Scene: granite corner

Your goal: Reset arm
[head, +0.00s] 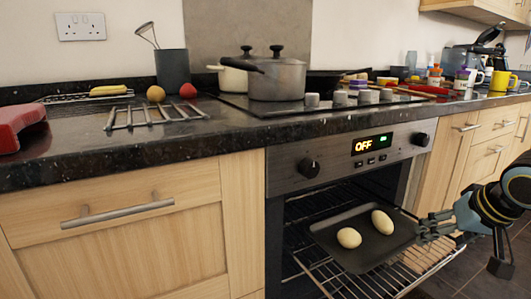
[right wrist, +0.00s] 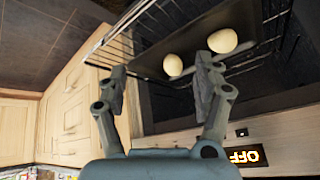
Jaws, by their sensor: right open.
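My right gripper (head: 424,229) reaches in from the right at the right edge of a dark baking tray (head: 365,256). Its two fingers are spread apart with nothing held between them in the right wrist view (right wrist: 160,70). I cannot tell whether a fingertip touches the tray. The tray lies on the pulled-out wire rack (head: 325,279) of the oven. Two pale dough pieces, a left one (head: 349,238) and a right one (head: 383,222), lie on it; they also show beyond the fingers in the right wrist view. My left gripper is not in view.
The oven panel (head: 350,152) reads OFF above the open oven. Pots (head: 277,78) stand on the hob. The dark counter (head: 75,165) holds a rack (head: 150,117), fruit and a red object (head: 18,122). Mugs (head: 502,82) stand at right. Open floor lies right of the oven.

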